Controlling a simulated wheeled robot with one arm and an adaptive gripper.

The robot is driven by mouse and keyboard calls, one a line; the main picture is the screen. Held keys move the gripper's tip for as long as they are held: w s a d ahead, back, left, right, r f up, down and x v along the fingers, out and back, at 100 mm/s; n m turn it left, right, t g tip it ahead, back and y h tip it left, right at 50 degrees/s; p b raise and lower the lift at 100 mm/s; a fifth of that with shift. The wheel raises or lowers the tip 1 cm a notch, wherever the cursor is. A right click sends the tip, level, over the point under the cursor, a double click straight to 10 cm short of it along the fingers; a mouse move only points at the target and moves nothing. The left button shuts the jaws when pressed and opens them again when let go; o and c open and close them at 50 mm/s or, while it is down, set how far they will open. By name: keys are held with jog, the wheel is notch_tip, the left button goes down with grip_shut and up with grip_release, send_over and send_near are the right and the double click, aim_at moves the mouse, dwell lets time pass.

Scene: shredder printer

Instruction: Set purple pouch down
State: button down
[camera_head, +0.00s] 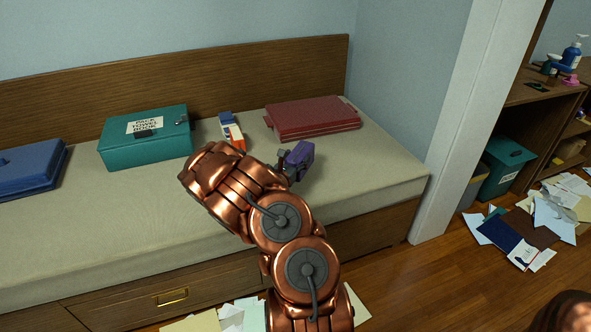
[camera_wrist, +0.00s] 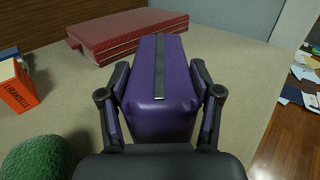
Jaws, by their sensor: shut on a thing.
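The purple pouch (camera_wrist: 160,105) is a boxy purple case with a dark strip along its top. My gripper (camera_wrist: 160,110) is shut on it, with one finger on each side in the wrist view. In the head view the pouch (camera_head: 299,157) is at the end of my copper arm, over the right part of the beige bench cushion (camera_head: 375,165). Whether its underside touches the cushion cannot be told. My gripper (camera_head: 288,165) is partly hidden by my arm in that view.
A red case (camera_head: 312,118) lies behind the pouch. An orange and white box (camera_head: 232,132) stands to the left, then a teal box (camera_head: 147,142) and a blue case (camera_head: 28,168). The cushion right of the pouch is clear. Papers (camera_head: 545,215) litter the floor at right.

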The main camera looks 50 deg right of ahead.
jog(key=shift+f, duration=2.05)
jog(key=shift+f+b, duration=0.25)
jog(key=shift+b, duration=0.05)
jog(key=shift+c, duration=0.6)
grip_release()
